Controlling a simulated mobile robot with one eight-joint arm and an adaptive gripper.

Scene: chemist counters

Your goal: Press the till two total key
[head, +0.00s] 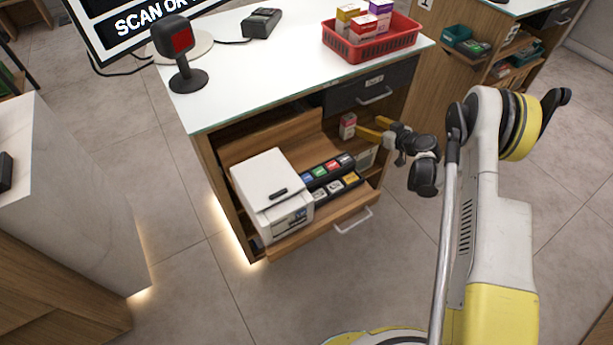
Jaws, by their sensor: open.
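I cannot make out a labelled total key in the head view. A dark keypad device (261,22) lies on the white counter top (262,75) at the back, with a cable; its keys are too small to read. My gripper (368,127) is open, with yellow fingers pointing left. It is at the right end of the open front of the counter, below the grey drawer (372,87), and far from the keypad device. A small pink and white container (348,125) stands close to its fingertips; I cannot tell whether they touch.
A pulled-out shelf (322,222) holds a white printer-like machine (272,190) and black holders (328,172) with coloured tops. A scanner on a stand (181,60) and a red basket (371,48) of boxes stand on the counter. The floor (180,255) in front is clear.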

